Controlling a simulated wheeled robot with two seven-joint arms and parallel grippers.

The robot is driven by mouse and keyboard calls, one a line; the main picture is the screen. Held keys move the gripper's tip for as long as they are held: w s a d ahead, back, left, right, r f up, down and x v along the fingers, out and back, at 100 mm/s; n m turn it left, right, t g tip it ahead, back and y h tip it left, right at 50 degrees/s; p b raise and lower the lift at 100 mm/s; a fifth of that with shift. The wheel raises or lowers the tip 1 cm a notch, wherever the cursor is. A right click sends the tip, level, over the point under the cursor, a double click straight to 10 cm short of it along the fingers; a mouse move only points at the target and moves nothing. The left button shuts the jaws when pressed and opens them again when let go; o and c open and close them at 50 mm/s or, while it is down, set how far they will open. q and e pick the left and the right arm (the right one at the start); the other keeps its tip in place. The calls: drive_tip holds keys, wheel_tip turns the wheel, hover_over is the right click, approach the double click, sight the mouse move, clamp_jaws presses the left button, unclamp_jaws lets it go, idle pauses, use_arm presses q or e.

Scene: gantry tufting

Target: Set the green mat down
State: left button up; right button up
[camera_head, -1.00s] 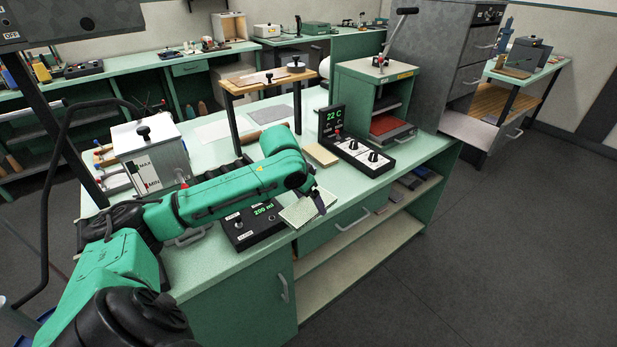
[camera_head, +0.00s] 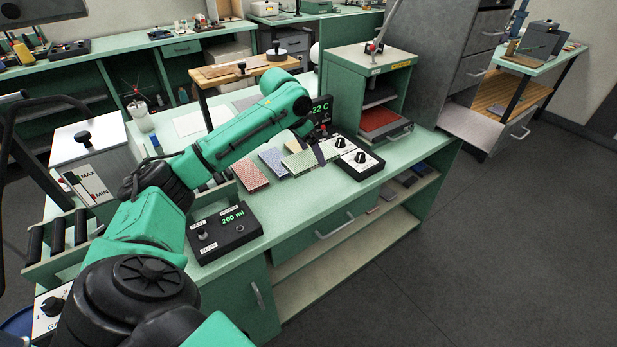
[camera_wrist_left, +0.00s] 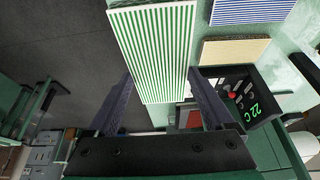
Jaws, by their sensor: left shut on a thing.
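The green mat (camera_head: 300,161) is a flat pad with green and white stripes. My left gripper (camera_head: 318,152) is shut on one end of it, beside the heater box with two dials on the bench. In the left wrist view the green mat (camera_wrist_left: 155,50) lies between the two dark fingers (camera_wrist_left: 160,82) and reaches away from them. Whether its underside touches the bench top cannot be told. My right gripper is not in view.
A blue-striped mat (camera_head: 275,161) and a red-patterned mat (camera_head: 250,176) lie left of the green mat. A tan pad (camera_wrist_left: 235,50) lies by the dial box (camera_head: 355,158). A box reading 200 ml (camera_head: 224,232) stands nearer. The green press cabinet (camera_head: 370,60) stands behind.

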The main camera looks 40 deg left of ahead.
sight(301, 160)
use_arm(q)
drive_tip(key=f, duration=0.5)
drive_tip(key=shift+w+f+p, duration=0.3)
drive_tip(key=shift+f, duration=0.1)
drive_tip(key=x, duration=0.3)
drive_tip(key=shift+s+a+f, duration=0.1)
drive_tip(key=shift+s+f, duration=0.05)
drive_tip(key=shift+f, duration=0.1)
drive_tip(key=f, duration=0.2)
drive_tip(key=shift+s+f+p, duration=0.2)
drive_tip(key=shift+f+p, duration=0.1)
drive_tip(key=shift+p, duration=0.05)
drive_tip(key=shift+f, duration=0.1)
drive_tip(key=o, duration=1.1)
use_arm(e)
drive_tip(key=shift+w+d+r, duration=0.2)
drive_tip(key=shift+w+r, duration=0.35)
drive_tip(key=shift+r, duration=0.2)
use_arm(q)
drive_tip(key=b+v, duration=0.1)
drive_tip(key=v, duration=1.1)
drive_tip(key=shift+b, duration=0.3)
drive_tip(key=shift+w, duration=0.1)
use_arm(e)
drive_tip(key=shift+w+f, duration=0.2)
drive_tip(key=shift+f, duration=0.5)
